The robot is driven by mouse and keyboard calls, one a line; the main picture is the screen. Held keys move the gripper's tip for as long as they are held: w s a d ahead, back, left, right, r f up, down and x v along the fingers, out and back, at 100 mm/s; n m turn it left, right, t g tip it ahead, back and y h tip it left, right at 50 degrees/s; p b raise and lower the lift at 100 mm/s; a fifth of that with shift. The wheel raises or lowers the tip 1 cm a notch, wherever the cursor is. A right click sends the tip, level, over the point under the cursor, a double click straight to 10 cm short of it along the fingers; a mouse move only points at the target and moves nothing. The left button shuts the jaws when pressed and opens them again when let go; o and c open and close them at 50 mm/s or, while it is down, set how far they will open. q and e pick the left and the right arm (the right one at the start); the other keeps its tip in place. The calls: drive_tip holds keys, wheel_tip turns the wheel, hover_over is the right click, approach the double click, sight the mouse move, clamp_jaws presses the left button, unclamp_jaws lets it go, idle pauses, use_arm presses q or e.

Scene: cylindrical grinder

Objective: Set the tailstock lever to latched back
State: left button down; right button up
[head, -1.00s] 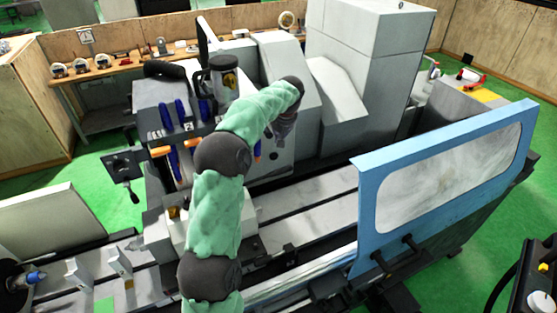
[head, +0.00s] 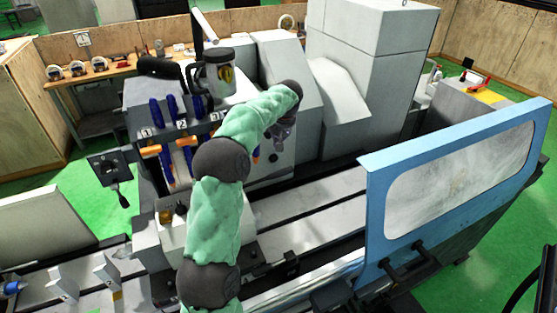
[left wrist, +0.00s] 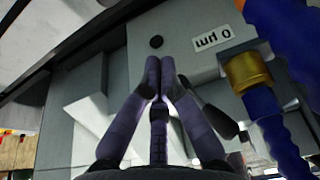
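My left arm in its green sleeve rises from the bottom of the head view. Its gripper (head: 284,132) is beside the grey wheelhead housing, near an orange nozzle. In the left wrist view the purple-grey fingers (left wrist: 160,66) come together at their tips with nothing seen between them, in front of a grey panel. A pale block (head: 176,229) on the machine bed, perhaps the tailstock, is partly hidden by my arm. I cannot make out its lever for certain. A black lever (head: 123,198) hangs from a dark plate at the left. My right gripper is not in view.
A blue coolant hose with a brass fitting (left wrist: 249,72) is close at the right in the left wrist view, beside a label plate (left wrist: 212,38). The blue-framed guard (head: 372,225) stands right of my arm. The long bed (head: 315,200) between them has clear stretches.

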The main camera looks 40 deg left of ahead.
use_arm(q)
drive_tip(key=p+x, duration=0.1)
drive_tip(key=x, duration=0.9)
drive_tip(key=shift+s+d+p, duration=0.25)
drive_tip(key=shift+s+d, duration=0.2)
drive_tip(key=shift+d, duration=0.45)
drive_tip(key=shift+s+d+p, duration=0.25)
drive_tip(key=shift+s+d, duration=0.2)
drive_tip(key=shift+d, duration=0.4)
drive_tip(key=shift+d, duration=0.1)
